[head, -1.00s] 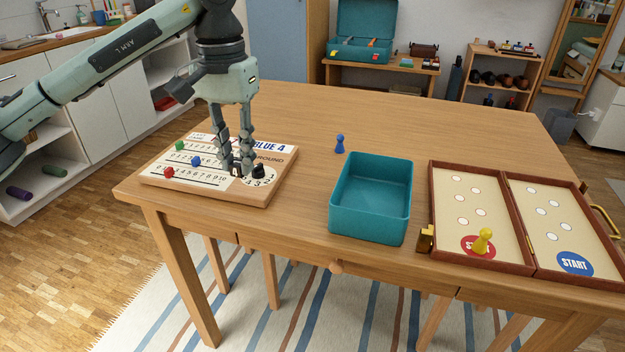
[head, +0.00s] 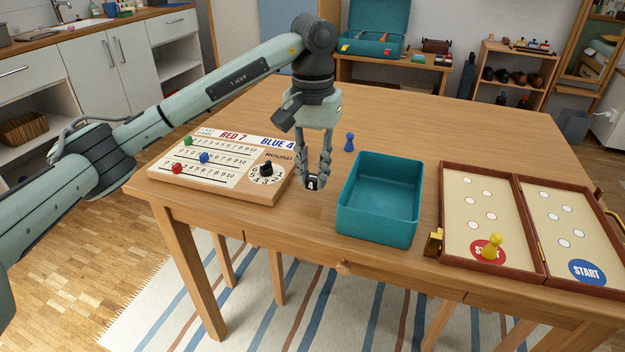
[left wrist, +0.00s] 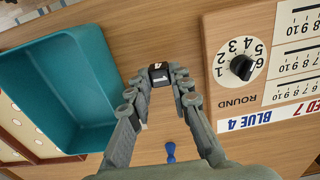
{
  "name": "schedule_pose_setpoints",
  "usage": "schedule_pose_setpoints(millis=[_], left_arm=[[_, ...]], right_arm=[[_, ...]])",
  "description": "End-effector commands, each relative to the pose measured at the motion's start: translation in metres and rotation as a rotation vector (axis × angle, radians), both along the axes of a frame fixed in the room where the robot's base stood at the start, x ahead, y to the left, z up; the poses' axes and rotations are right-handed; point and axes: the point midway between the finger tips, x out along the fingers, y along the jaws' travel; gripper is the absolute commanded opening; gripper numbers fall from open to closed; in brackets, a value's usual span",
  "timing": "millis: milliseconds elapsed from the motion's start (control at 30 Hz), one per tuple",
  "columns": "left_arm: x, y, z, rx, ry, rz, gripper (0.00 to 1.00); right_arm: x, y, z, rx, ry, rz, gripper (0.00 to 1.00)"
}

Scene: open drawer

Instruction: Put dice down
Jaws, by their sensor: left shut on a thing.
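A dark die (head: 312,183) with a white mark on its face is between the fingertips of my left gripper (head: 313,176). The gripper is shut on it over the table between the scoreboard and the teal bin. In the left wrist view the die (left wrist: 158,74) sits at the fingertips of the gripper (left wrist: 158,82). I cannot tell whether the die touches the tabletop. My right gripper is in neither view.
The wooden scoreboard (head: 222,178) with pegs and a black round dial lies left of the gripper. An empty teal bin (head: 347,210) stands right of it. A blue pawn (head: 349,142) stands behind. An open game board (head: 483,205) with a yellow pawn (head: 494,246) lies farther right.

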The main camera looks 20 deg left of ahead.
Motion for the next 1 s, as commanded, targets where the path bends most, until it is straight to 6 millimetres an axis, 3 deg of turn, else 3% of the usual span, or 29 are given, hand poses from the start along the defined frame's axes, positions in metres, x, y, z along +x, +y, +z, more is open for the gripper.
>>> schedule_pose_setpoints(millis=[167, 467, 600, 633, 767, 1000], left_arm=[[-0.001, 0.0, -0.025, 0.0, 0.003, -0.001, 0.07], [0.0, 0.0, -0.028, 0.0, 0.0, -0.001, 0.07], [0.0, 0.001, -0.03, 0.001, 0.0, -0.001, 0.07], [0.0, 0.001, -0.029, 0.001, 0.0, -0.001, 0.23], [0.0, 0.001, -0.029, 0.001, 0.0, 0.0, 0.4], [0.0, 0.001, -0.029, 0.001, 0.0, 0.0, 0.4]], right_arm=[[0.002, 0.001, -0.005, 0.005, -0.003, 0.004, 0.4], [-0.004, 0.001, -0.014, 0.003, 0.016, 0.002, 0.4], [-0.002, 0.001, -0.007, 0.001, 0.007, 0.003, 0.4], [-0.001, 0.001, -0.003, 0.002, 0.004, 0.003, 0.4], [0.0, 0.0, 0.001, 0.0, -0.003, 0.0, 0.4], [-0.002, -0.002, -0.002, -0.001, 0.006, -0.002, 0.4]])
